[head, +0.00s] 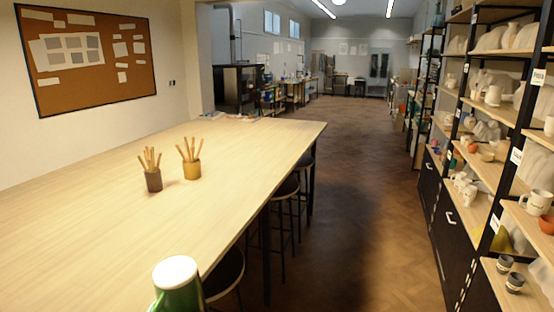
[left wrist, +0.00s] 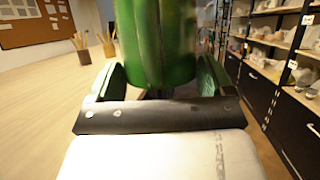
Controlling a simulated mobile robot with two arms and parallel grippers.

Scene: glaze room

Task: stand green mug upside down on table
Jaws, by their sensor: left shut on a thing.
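The green mug (head: 183,296) is at the bottom of the head view, in front of the table's right edge. A round white face of it points up; I cannot tell whether this is its base or its mouth. In the left wrist view the green mug (left wrist: 160,38) fills the top middle. My left gripper (left wrist: 155,82) is shut on it, with one finger on each side. The table (head: 95,225) is long and pale wood. The gap between mug and table cannot be told. My right gripper is out of view.
Two brush pots, one dark (head: 153,181) and one ochre (head: 191,170), stand farther back on the table. The tabletop around them is clear. Stools (head: 287,190) are tucked along its right edge. Shelves of pottery (head: 485,165) line the right side, across open floor.

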